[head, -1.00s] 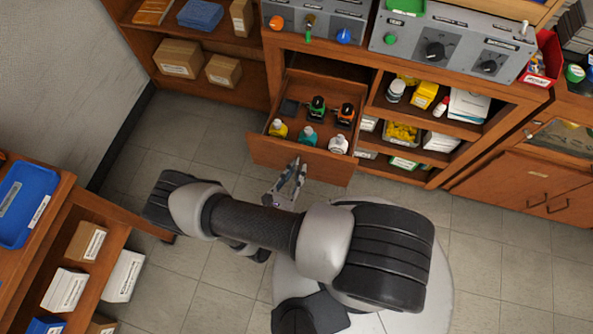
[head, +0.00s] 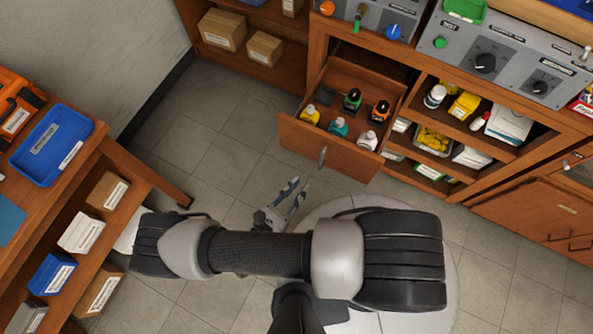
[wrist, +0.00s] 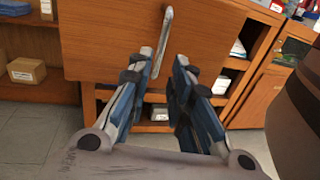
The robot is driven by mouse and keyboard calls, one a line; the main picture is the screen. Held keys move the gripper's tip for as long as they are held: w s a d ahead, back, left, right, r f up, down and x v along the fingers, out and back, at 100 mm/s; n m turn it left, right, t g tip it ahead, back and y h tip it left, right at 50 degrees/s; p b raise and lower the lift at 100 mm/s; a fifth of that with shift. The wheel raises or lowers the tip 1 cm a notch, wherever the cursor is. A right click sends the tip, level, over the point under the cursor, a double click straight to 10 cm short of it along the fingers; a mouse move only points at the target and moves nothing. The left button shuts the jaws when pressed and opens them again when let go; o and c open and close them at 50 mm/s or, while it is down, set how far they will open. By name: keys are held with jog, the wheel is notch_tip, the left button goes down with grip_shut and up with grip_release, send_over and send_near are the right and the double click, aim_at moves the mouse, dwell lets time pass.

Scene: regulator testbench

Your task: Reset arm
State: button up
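My gripper (head: 299,185) is in front of the open drawer (head: 325,142), apart from its front. Its two blue-and-grey fingers stand apart with nothing between them. In the wrist view my gripper (wrist: 161,68) shows a clear gap between its fingers, below the drawer's metal handle (wrist: 164,32). The handle also shows in the head view (head: 322,156). My arm stretches across the lower middle of the head view and hides part of the floor.
The drawer holds several small bottles, including a yellow one (head: 310,115) and a white one (head: 367,140). A side table with a blue tray (head: 52,145) stands at left. Cabinet shelves (head: 470,125) hold containers at right. Tiled floor (head: 235,150) lies free between them.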

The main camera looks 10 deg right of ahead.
jog(key=shift+s+a, duration=0.15)
dwell(0.5)
jog(key=w+r+m+g+y, duration=0.2)
jog(key=r+m+g, duration=0.55)
jog(key=r, duration=0.45)
jog(key=w+r+m+g+y, duration=0.25)
jog(key=r+m+g, duration=0.45)
jog(key=r, duration=0.5)
jog(key=s+d+r+m+t+y, duration=0.3)
jog(key=r+m, duration=0.3)
jog(key=r, duration=0.3)
jog(key=s+d+r+m+t+y, duration=0.3)
jog(key=d+r+m+t+y, duration=0.1)
jog(key=r, duration=0.6)
jog(key=d+m+y, duration=0.1)
jog(key=d+m, duration=0.1)
jog(key=shift+s+d+y, duration=0.3)
jog(key=shift+s+y, duration=0.05)
jog(key=shift+s, duration=0.05)
